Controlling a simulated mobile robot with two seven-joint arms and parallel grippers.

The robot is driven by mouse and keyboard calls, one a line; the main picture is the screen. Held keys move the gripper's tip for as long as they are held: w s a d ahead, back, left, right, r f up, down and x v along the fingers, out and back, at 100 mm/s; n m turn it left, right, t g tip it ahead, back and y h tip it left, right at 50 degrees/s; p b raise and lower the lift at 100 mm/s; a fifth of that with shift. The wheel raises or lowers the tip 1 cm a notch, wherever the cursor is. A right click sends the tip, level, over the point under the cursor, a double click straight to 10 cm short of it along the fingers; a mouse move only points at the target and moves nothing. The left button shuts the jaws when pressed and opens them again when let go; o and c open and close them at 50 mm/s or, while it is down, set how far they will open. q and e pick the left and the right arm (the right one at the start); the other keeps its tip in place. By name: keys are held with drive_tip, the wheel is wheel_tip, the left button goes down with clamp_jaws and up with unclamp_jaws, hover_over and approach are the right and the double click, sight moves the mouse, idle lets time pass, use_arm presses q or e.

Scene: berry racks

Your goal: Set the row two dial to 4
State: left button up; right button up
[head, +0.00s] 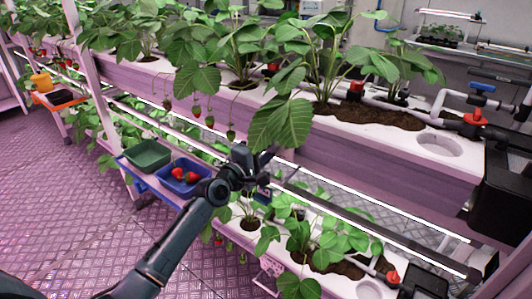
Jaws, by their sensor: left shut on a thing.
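Several red dials sit on the planters' pipe fittings. One red dial (475,117) is at the right end of the upper planter, another (356,87) stands behind its soil, and a third red dial (392,278) is on the lower planter. Their numbers are too small to read, and I cannot tell which is row two's. My left gripper (268,160) is in front of the upper planter's face, above the lower plants and apart from these dials. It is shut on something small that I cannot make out. My right gripper is not in view.
A blue tray (163,182) with red berries and a green tray (146,152) stand on a low shelf beside my left arm. Strawberry leaves and fruit hang close to the gripper. A black box (508,180) is at the right. The floor at left is clear.

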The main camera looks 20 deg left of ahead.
use_arm(q)
drive_tip(key=m, duration=0.3)
drive_tip(key=shift+m, duration=0.4)
drive_tip(key=m, duration=0.4)
drive_tip(key=shift+m, duration=0.3)
drive_tip(key=m+p, duration=0.1)
drive_tip(key=m, duration=0.3)
drive_tip(key=shift+m, duration=0.9)
drive_tip(key=shift+m+p, duration=0.3)
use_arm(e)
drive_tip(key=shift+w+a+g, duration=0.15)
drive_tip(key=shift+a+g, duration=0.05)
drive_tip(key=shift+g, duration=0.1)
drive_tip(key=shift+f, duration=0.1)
use_arm(q)
drive_tip(key=o, duration=1)
